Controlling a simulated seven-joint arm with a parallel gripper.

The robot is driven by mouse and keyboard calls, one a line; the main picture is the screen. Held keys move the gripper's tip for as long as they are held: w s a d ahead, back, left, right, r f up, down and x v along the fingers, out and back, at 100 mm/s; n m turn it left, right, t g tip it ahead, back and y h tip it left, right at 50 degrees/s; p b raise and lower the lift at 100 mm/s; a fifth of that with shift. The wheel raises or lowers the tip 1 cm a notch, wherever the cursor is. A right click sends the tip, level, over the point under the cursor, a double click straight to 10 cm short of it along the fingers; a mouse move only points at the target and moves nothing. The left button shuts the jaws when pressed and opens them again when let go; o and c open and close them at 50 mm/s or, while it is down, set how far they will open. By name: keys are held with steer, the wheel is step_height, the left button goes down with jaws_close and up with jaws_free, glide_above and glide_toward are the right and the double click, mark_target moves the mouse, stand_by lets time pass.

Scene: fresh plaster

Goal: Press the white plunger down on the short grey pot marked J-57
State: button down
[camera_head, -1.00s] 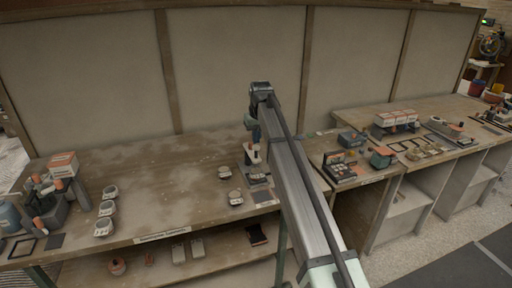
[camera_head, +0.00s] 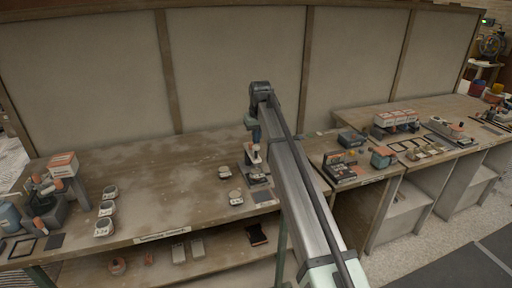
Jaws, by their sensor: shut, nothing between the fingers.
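My gripper (camera_head: 256,151) hangs at the end of my arm, pointing down at the back right of the near workbench. It is small in this view and appears shut and empty. It is just above a small dark stand or tray (camera_head: 257,179) with pale parts on it; I cannot tell whether they touch.
The wooden bench (camera_head: 165,195) is clear between the pot groups. A box (camera_head: 63,165) and orange-handled tools stand at its left end. The second bench (camera_head: 440,112) at the right holds boxes and trays. A partition wall (camera_head: 235,65) rises behind.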

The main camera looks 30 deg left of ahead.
mark_target(256, 147)
steer(key=shift+f, duration=0.6)
stand_by(0.3)
steer(key=shift+f, duration=1.95)
steer(key=shift+r, duration=2.55)
steer(key=shift+r, duration=0.15)
